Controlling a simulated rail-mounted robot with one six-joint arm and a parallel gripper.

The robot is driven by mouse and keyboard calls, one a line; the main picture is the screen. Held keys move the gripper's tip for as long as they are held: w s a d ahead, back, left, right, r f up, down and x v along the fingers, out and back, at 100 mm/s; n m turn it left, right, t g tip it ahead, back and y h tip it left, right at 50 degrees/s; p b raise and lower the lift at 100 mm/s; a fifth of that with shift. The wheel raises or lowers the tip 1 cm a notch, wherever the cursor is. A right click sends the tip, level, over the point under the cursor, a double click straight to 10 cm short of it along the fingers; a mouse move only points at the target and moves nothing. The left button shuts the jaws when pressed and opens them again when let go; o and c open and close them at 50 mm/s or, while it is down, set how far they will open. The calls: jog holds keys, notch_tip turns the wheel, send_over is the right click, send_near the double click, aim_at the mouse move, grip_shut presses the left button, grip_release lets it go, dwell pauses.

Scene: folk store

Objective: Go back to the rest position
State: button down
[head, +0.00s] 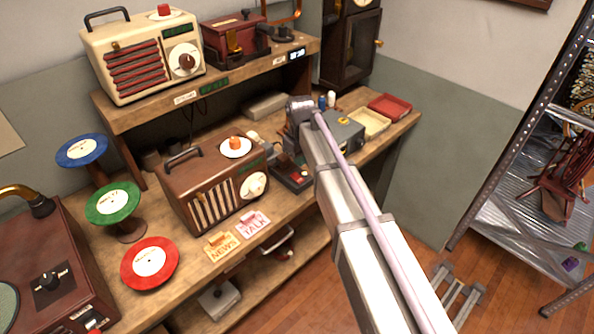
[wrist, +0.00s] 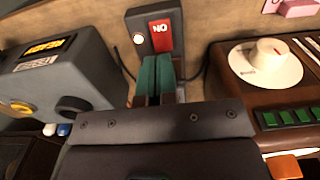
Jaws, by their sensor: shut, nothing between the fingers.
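My gripper (wrist: 163,68) shows in the wrist view with its two green-padded fingers together and nothing between them. The fingers are not clear there.
The bench holds blue (head: 82,149), green (head: 113,202) and red (head: 150,262) records, NEWS (head: 221,247) and TALK (head: 254,224) cards, and red (head: 390,106) and cream (head: 366,122) trays. A cream radio (head: 140,62) stands on the upper shelf (head: 225,75). A metal rack (head: 510,230) is at right.

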dwell(0.3)
jog(key=s+d+m, duration=0.4)
jog(key=s+d, duration=0.3)
jog(key=s, duration=0.4)
jog(key=s+d+m, duration=0.4)
jog(key=s+d, duration=0.3)
jog(key=s, duration=0.5)
jog(key=shift+a, duration=0.1)
jog(key=c, duration=1.9)
grip_release()
